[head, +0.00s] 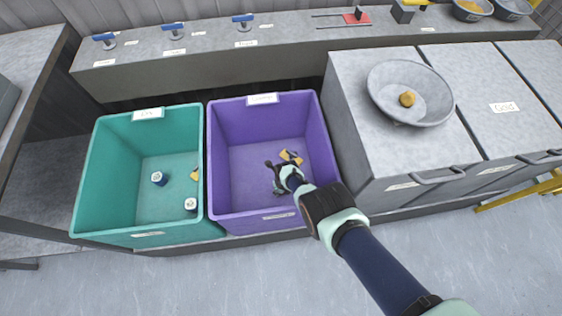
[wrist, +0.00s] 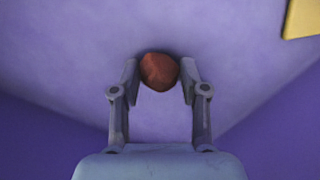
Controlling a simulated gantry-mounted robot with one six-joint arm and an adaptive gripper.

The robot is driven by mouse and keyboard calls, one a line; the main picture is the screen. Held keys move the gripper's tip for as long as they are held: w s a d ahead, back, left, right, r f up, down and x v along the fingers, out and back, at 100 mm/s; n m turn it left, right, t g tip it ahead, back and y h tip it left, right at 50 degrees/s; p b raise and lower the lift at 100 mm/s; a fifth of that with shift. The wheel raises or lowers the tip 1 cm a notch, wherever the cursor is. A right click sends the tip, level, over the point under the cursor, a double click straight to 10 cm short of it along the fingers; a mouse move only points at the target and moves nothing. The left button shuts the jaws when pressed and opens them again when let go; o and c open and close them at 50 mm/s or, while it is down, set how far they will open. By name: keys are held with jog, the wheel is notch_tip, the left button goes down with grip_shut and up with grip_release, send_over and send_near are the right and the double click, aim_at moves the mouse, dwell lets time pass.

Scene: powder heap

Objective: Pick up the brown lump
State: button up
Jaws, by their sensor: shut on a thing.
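The brown lump (wrist: 158,71) shows in the wrist view as a reddish-brown rounded piece between the two fingertips of my gripper (wrist: 158,78). The fingers touch it on both sides and are shut on it. In the head view my gripper (head: 277,176) is inside the purple bin (head: 240,185). The lump cannot be made out clearly there, as the gripper covers it. In the wrist view the bin's purple surface lies behind the lump; I cannot tell whether the lump touches it.
A yellow piece (head: 291,157) lies in the purple bin beside my gripper, also at the wrist view's top right (wrist: 303,17). A teal bin (head: 105,180) with several small items stands left. A grey bowl (head: 385,95) holding an orange-brown lump (head: 407,99) sits on the grey cabinet (head: 350,100).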

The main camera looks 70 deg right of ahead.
notch_tip(320, 180, up, 20)
jog(key=p, duration=2)
